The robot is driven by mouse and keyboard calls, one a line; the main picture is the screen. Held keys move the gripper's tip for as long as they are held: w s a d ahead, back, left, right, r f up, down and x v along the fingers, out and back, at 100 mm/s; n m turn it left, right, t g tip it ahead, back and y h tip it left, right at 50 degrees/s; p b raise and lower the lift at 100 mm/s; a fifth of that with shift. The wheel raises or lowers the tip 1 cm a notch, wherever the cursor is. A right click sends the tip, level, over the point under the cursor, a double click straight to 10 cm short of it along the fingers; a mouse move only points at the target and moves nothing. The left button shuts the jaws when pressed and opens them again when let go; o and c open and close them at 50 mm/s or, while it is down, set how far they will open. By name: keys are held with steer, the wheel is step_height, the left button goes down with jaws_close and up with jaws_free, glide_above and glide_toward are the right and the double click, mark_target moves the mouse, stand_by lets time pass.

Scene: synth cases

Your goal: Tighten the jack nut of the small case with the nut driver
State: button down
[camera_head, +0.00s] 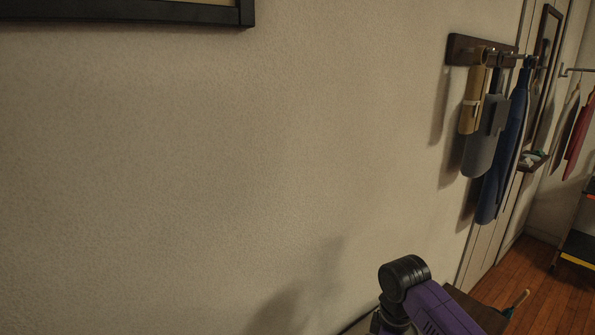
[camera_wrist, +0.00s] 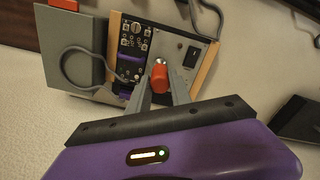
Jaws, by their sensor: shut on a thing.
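In the wrist view, my gripper (camera_wrist: 160,88) is shut on a red-ended tool, which looks like the nut driver (camera_wrist: 160,74). Beyond the fingers is a case (camera_wrist: 206,67) with wooden side cheeks, a grey panel, a black switch and several small knobs or jacks. I cannot tell whether the tool touches the case. The jack nut cannot be made out. My gripper and the case are not in the head view.
A grey box-like panel (camera_wrist: 75,45) with a looping grey cable stands left of the case. A dark object (camera_wrist: 297,122) lies at the right. In the head view, a wall rack (camera_head: 462,50) holds hanging rolls and a blue garment or bag; wooden floor shows right.

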steer(key=shift+m+p, duration=1.9)
steer(key=shift+m, duration=0.2)
steer(key=shift+m+p, duration=1.35)
steer(key=shift+m, duration=0.65)
steer(key=c, duration=1.1)
jaws_free()
